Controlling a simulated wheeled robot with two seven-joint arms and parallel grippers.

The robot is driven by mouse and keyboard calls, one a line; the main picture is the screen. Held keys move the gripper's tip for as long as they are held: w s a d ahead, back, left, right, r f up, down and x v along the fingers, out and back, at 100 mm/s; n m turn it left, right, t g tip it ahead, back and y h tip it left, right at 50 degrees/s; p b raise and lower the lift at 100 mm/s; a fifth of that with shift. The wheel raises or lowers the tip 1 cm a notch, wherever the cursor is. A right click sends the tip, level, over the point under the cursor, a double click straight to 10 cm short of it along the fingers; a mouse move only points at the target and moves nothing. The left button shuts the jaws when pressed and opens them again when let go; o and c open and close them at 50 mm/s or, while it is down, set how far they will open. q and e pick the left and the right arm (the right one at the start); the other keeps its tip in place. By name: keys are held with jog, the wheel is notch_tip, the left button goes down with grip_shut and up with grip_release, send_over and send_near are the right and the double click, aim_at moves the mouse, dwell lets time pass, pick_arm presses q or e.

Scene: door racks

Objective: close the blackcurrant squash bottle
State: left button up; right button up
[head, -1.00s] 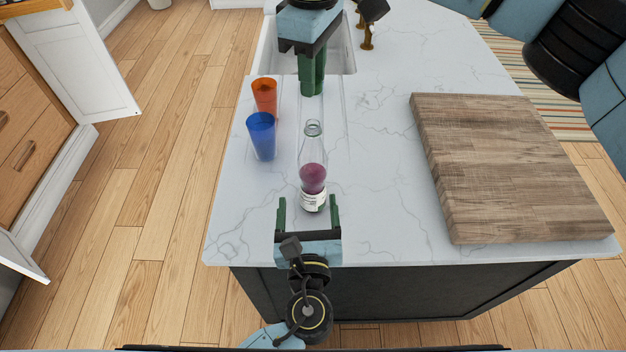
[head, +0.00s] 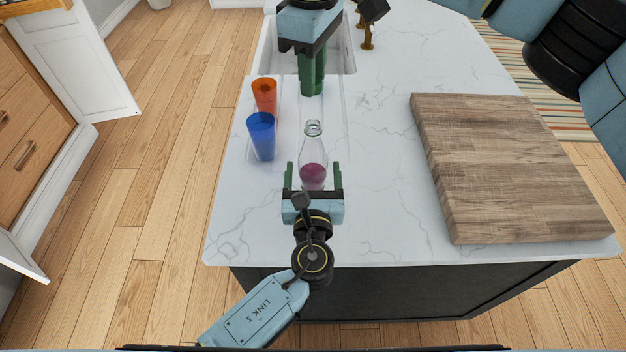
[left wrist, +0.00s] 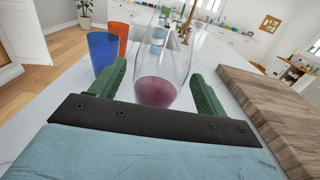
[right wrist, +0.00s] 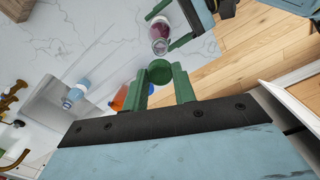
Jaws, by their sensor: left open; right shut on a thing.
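The squash bottle (head: 313,155), clear glass with purple liquid low inside, stands upright and uncapped on the counter. It also shows in the left wrist view (left wrist: 160,88) and the right wrist view (right wrist: 160,38). My left gripper (head: 313,167) is open, with one finger on each side of the bottle's lower body; I cannot tell whether they touch it. My right gripper (head: 312,92) points down beyond the bottle, shut on a round dark green cap (right wrist: 160,72), seen between its fingertips in the right wrist view.
A blue cup (head: 261,137) and an orange cup (head: 264,96) stand left of the bottle. A thick wooden board (head: 515,165) lies on the right. A second bottle (right wrist: 75,92) shows near the sink. The counter between bottle and board is clear.

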pick_arm(q)
jog(key=shift+w, duration=1.9)
jog(key=c, duration=1.5)
jog(key=shift+o, duration=0.2)
pick_arm(e)
send_over(314, 123)
jog(key=shift+f, duration=2.5)
